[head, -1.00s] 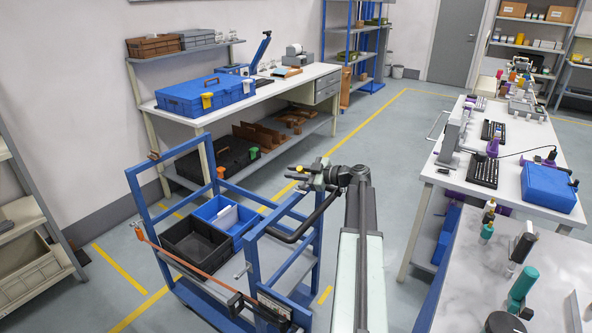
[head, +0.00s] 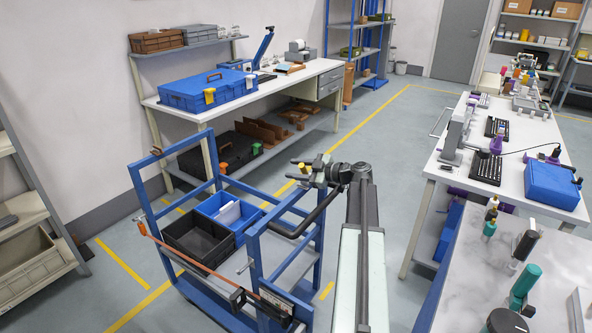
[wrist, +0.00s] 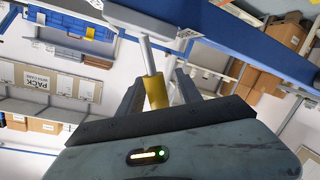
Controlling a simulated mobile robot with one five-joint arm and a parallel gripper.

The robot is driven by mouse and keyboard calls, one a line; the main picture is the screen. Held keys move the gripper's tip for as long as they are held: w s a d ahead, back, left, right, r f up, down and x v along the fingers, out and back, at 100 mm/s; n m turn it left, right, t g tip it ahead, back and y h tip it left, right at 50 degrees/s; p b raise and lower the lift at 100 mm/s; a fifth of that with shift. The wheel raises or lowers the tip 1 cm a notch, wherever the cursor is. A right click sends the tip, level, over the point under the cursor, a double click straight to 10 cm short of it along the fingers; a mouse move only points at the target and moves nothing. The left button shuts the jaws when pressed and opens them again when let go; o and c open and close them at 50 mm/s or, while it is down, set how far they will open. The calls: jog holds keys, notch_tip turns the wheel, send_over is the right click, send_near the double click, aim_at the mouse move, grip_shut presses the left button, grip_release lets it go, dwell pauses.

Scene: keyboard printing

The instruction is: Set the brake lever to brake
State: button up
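In the wrist view, a lever with a pale rod and a yellow grip (wrist: 156,92) reaches down from a white fitting on a blue bar (wrist: 215,35). I take it to be the brake lever. Its yellow grip lies between the two fingers of my gripper (wrist: 158,78). The left finger is very close to it, and a gap shows at the right finger. Contact is unclear. In the head view, my gripper (head: 315,174) is beside the top of the blue-framed cart (head: 308,255), at its right side. The lever is too small there to judge its setting.
The cart carries a black bin (head: 198,246) and a blue bin (head: 228,218), with an orange bar (head: 205,268) across its front. A workbench (head: 300,85) stands behind. White tables are to the right. Floor is open between cart and right-hand table.

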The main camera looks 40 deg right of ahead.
aim_at(306, 170)
jog(key=p+v, duration=0.1)
jog(key=v, duration=0.6)
jog(key=shift+s+d+r+p, duration=0.1)
jog(key=shift+s+d+p, duration=0.05)
jog(key=shift+s+p, duration=0.2)
